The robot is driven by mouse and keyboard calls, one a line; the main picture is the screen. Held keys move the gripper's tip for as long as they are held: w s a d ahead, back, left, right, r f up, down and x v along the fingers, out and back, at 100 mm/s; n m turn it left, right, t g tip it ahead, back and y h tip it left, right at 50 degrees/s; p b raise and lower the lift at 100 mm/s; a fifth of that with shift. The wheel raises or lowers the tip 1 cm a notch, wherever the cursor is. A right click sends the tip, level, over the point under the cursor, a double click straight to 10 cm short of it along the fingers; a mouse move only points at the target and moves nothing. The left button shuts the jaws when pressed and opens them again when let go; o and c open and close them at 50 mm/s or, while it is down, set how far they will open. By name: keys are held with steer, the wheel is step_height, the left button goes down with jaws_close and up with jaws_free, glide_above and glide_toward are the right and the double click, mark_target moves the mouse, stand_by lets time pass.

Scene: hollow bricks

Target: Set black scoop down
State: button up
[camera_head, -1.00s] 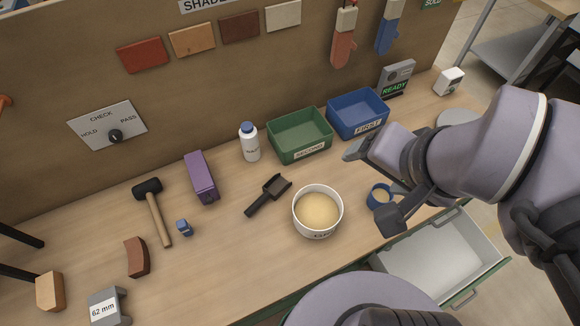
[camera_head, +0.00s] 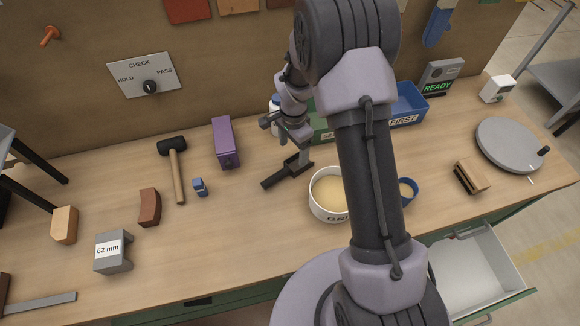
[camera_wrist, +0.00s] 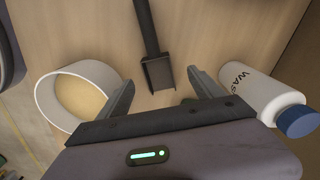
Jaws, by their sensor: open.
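The black scoop (camera_head: 272,180) lies on the wooden bench, left of the white bowl, with its handle toward the front left. In the wrist view the scoop (camera_wrist: 157,72) lies with its pan toward me, and its handle runs to the top edge. My gripper (camera_head: 284,135) is over the bench at the scoop's pan end. In the wrist view its two fingers are spread wide and empty, with the pan between and beyond the tips. Whether a finger touches the scoop cannot be told.
The white bowl (camera_head: 323,206) of tan grain, partly behind my arm, is right of the scoop; a white bottle (camera_wrist: 252,92) is on my gripper's other side. Green (camera_head: 322,135) and blue (camera_head: 412,105) bins stand behind. A purple box (camera_head: 226,145) and a mallet (camera_head: 177,175) are left.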

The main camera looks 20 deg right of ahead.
mark_target(293, 165)
steer(key=f, duration=0.2)
steer(key=f+b, duration=0.1)
steer(key=f, duration=0.4)
steer(key=shift+s+f, duration=0.3)
steer(key=shift+f, duration=0.05)
